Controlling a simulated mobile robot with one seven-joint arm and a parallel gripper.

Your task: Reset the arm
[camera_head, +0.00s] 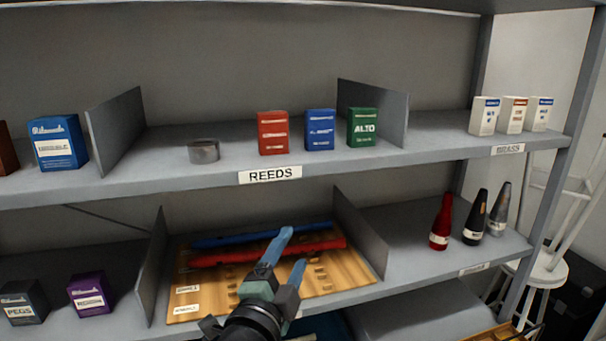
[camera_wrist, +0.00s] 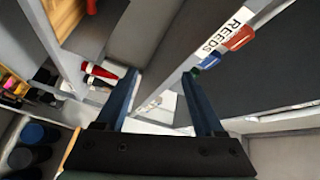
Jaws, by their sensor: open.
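My gripper (camera_head: 292,248) is in front of the lower shelf in the head view, pointing up and toward the shelving. Its two blue fingers are apart with nothing between them. In the wrist view the fingers (camera_wrist: 160,78) also stand open and empty. Behind the gripper in the head view lies a wooden tray (camera_head: 212,286) that holds a long blue piece (camera_head: 235,238) and a long red piece (camera_head: 225,256). The gripper hides part of the tray. I cannot tell how far the fingers are from it.
The upper shelf (camera_head: 330,165) holds a grey ring (camera_head: 204,151) and red (camera_head: 272,133), blue (camera_head: 320,130) and green (camera_head: 362,128) boxes. Upright dividers (camera_head: 362,232) flank the tray. Bottles (camera_head: 441,222) stand lower right. A white stool (camera_head: 545,268) is beyond the right post.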

